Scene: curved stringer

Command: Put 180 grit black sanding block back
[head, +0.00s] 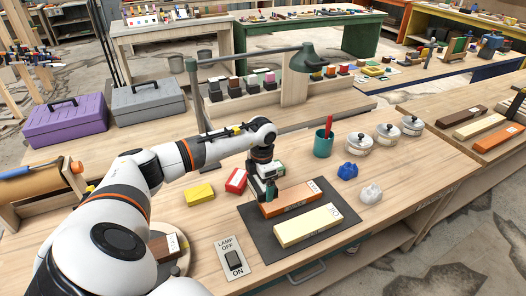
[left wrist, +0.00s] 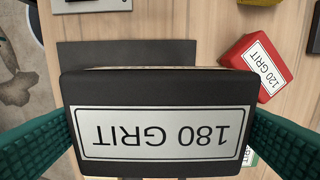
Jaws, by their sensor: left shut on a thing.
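The black sanding block (left wrist: 155,85) labelled 180 GRIT fills the middle of the left wrist view, its label upside down there. My left gripper (left wrist: 160,138) is shut on it, with a green finger pad at each side. In the head view the left gripper (head: 266,190) points down at the back left edge of the dark mat (head: 262,233); the block is mostly hidden there. I cannot tell whether the block touches the mat or bench. The red 120 GRIT block (head: 236,181) lies close to the left of the gripper. My right gripper is not in view.
An orange-brown bar (head: 291,197) and a cream bar (head: 308,225) lie on the mat. A yellow block (head: 199,194), a lamp switch plate (head: 233,258), a green cup (head: 323,144) and lidded tins (head: 359,143) surround it. A lamp (head: 303,58) and wooden rack (head: 262,104) stand behind.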

